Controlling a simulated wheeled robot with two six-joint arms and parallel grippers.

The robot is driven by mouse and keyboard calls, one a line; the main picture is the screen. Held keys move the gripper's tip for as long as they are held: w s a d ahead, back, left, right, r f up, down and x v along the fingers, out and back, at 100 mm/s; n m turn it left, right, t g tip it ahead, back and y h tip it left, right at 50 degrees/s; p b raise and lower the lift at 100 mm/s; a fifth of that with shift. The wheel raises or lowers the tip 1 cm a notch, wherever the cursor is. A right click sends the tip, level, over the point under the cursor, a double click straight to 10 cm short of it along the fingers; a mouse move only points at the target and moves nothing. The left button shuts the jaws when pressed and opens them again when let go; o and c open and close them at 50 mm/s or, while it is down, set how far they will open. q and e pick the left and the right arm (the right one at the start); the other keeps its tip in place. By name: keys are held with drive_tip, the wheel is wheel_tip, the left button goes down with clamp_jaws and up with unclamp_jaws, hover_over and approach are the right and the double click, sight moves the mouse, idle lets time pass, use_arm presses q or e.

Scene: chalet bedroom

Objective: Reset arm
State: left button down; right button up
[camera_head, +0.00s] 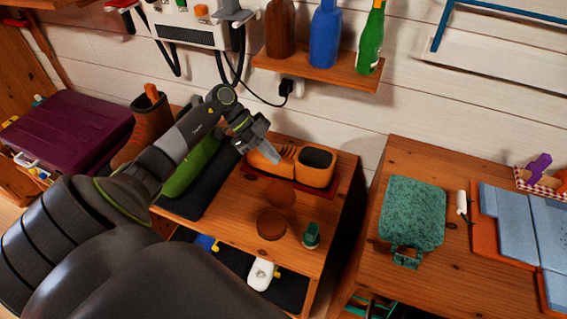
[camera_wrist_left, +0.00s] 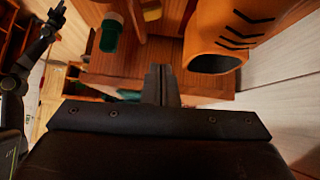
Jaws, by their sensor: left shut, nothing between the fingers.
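My left arm reaches in from the left in the head view. Its gripper (camera_head: 252,140) hangs above the wooden cabinet, close to an orange container (camera_head: 263,158) with dark markings. In the left wrist view the two fingers (camera_wrist_left: 161,86) are together with nothing between them. The orange container (camera_wrist_left: 235,32) is to the right of the fingers there, apart from them.
The wooden cabinet (camera_head: 222,225) carries a green-capped item (camera_head: 311,235) and a round brown piece (camera_head: 271,224). A wall shelf (camera_head: 318,70) with several bottles is above. A second table (camera_head: 463,275) holds a green textured case (camera_head: 412,212). A purple case (camera_head: 68,130) is at left.

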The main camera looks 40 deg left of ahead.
use_arm(q)
drive_tip(key=v, duration=0.5)
drive_tip(key=shift+w+a+r+b, duration=0.1)
drive_tip(key=shift+w+a+b, duration=0.2)
drive_tip(key=shift+w+a, duration=0.15)
use_arm(e)
drive_tip(key=shift+a+f, duration=0.35)
drive_tip(key=shift+a, duration=0.05)
